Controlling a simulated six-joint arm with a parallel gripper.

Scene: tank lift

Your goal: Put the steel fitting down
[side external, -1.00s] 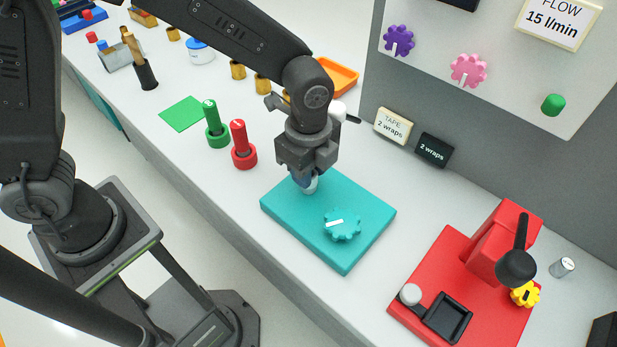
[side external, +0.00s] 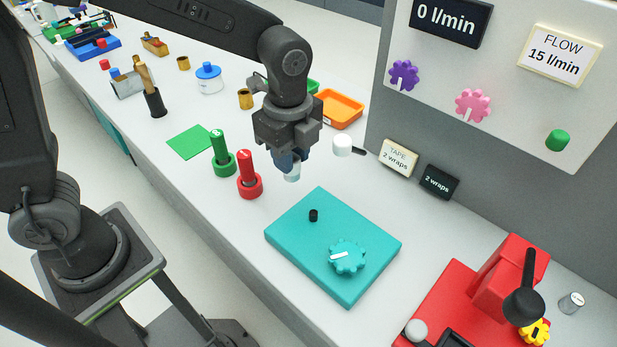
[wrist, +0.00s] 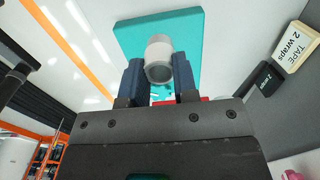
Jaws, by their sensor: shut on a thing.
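The steel fitting (side external: 292,173) is a small pale grey cylinder held below my gripper (side external: 290,160). In the wrist view the fitting (wrist: 159,60) sits between the two dark blue fingers of my gripper (wrist: 160,78), its open end showing. My gripper is shut on it. In the side view it hangs above the bench, right of the red post (side external: 247,175) and behind the teal block (side external: 330,275). A small black peg (side external: 313,215) stands bare on the teal block, apart from the fitting.
A teal knob (side external: 347,256) sits on the block. A green post (side external: 221,153) and a green square (side external: 190,141) are to the left. An orange tray (side external: 340,108) and a white-topped handle (side external: 343,145) lie behind. A red press (side external: 500,285) stands at the right.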

